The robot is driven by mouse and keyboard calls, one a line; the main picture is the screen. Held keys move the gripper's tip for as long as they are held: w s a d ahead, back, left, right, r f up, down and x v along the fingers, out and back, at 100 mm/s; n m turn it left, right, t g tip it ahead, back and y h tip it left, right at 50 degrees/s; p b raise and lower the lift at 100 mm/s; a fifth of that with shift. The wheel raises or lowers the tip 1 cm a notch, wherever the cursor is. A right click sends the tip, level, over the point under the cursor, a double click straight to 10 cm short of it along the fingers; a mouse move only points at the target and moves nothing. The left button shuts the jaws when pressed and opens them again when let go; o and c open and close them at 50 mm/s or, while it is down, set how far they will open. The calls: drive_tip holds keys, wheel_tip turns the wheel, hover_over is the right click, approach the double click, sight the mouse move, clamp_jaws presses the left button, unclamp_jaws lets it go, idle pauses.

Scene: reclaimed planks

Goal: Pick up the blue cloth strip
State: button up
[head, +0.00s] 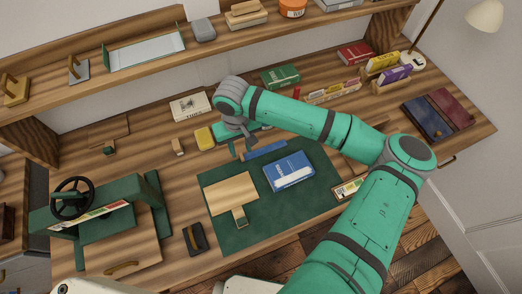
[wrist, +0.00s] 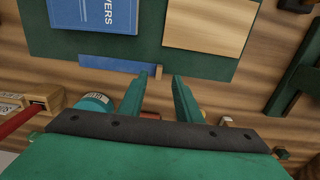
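The blue cloth strip (head: 265,150) lies flat at the far edge of the dark green mat (head: 240,238), just right of my gripper in the head view. In the wrist view the strip (wrist: 112,65) is left of and beyond my fingertips, with a small tan piece (wrist: 158,72) at its end. My gripper (head: 241,153) points down over the mat's far edge. In the wrist view my gripper (wrist: 160,76) has its two green fingers apart, with nothing held between them. I cannot tell its exact height above the strip.
A blue book (head: 289,171) and a tan board (head: 231,193) lie on the mat close to the strip. A yellow item (head: 204,138) and a white book (head: 190,107) are left of my gripper. A green press-like device (head: 105,225) stands at left.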

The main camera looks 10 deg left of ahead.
sight(242, 157)
drive_tip(key=shift+w+a+f, duration=0.1)
drive_tip(key=shift+w+f, duration=0.05)
drive_tip(key=shift+f, duration=1.5)
drive_tip(key=shift+w+a+f, duration=0.1)
drive_tip(key=shift+w+f, duration=0.05)
drive_tip(key=shift+f, duration=1.45)
drive_tip(key=shift+c, duration=0.7)
clamp_jaws()
